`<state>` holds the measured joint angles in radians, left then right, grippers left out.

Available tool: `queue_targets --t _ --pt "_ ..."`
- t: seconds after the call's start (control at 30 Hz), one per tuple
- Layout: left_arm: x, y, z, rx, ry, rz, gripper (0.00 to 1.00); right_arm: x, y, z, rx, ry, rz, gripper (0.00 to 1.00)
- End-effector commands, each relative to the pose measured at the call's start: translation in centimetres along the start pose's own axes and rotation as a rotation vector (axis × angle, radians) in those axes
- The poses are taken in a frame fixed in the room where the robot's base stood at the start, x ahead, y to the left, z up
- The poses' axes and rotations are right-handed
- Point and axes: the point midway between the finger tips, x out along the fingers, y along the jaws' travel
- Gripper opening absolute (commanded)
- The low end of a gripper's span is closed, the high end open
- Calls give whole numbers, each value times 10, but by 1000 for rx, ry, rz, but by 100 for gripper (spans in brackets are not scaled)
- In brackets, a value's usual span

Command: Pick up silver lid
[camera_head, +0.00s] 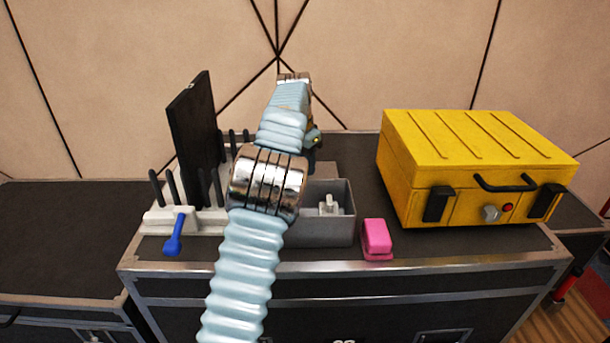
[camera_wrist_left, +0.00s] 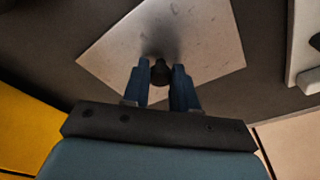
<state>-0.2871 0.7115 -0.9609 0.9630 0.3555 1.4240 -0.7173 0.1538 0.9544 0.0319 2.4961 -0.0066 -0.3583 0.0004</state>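The silver lid (camera_wrist_left: 205,38) is a flat square metal plate with a black knob (camera_wrist_left: 161,70) at its middle. It lies on a dark surface in the left wrist view. My left gripper (camera_wrist_left: 160,82) is right over it, with its two blue fingers apart, one on each side of the knob. A small gap seems to show between knob and fingers. In the head view my left arm hides most of my left gripper, and I cannot make out the lid there. My right gripper is not in view.
A yellow case (camera_head: 440,165) stands to the right on the black case top. A grey open box (camera_head: 325,228) with white items sits behind my arm, near a pink block (camera_head: 377,240). A white rack (camera_head: 160,220) with a blue-handled tool and an upright black panel (camera_head: 192,130) are on the left.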

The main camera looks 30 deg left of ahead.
Motion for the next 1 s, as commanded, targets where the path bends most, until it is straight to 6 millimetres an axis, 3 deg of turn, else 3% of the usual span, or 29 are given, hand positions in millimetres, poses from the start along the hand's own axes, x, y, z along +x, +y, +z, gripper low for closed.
queue_targets --t 0.03,0.17,0.57,0.73,1.0 --pt "0 0 0 0 0 0 19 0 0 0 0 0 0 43" --pt "0 0 0 0 0 0 0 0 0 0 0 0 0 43" --pt "-6 0 -1 0 2 -1 0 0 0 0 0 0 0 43" --pt "-33 -1 -5 0 5 -3 0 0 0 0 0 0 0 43" --pt "-99 43 26 4 6 4 0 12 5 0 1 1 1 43"
